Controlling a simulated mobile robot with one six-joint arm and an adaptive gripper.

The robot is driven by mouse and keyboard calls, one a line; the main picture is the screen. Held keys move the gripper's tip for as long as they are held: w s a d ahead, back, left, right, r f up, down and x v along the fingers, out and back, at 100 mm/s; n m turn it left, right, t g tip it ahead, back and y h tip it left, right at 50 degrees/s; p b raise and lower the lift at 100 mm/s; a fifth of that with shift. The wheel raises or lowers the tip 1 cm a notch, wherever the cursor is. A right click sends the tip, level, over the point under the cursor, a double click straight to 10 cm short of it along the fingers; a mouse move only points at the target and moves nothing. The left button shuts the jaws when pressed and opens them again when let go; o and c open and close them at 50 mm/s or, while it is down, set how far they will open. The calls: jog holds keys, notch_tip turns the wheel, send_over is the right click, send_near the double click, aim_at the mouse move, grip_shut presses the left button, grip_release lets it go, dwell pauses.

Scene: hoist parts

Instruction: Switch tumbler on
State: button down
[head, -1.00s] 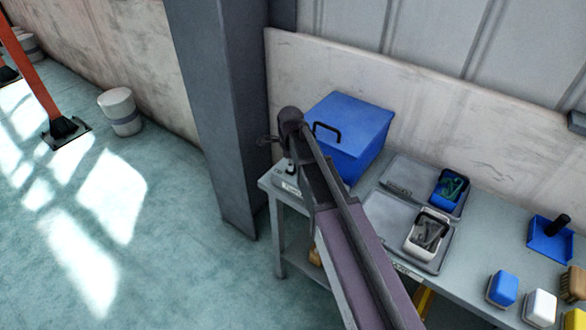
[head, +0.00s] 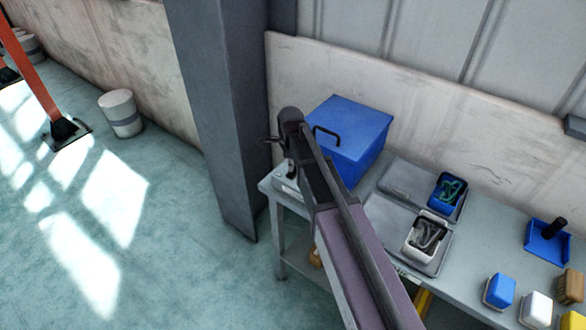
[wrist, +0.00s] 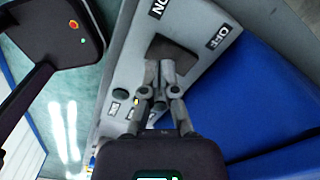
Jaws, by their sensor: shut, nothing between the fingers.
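The dark tumbler (wrist: 172,55) sits on a grey panel (wrist: 118,72) in the wrist view, between an ON label (wrist: 157,9) and an OFF label (wrist: 224,34). My gripper (wrist: 166,74) is shut and empty, with its fingertips over the tumbler's near edge. I cannot tell whether they touch it. The fingers hide part of the tumbler, and its tilt is unclear. In the head view my gripper (head: 273,140) is small, at the arm's far end above the left end of the table, where the panel (head: 284,188) partly shows.
A blue box with a black handle (head: 350,140) stands right beside the panel. Grey trays (head: 377,219) with small bins lie farther right on the table (head: 335,215). A grey column (head: 215,110) rises behind the table's left end. Small buttons (wrist: 118,94) show on the panel.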

aim_at(291, 174)
jog(key=shift+r+p, duration=2.3)
jog(key=shift+r, duration=0.2)
jog(key=s+d+n, duration=1.7)
jog(key=n, duration=0.2)
jog(key=shift+s, duration=0.15)
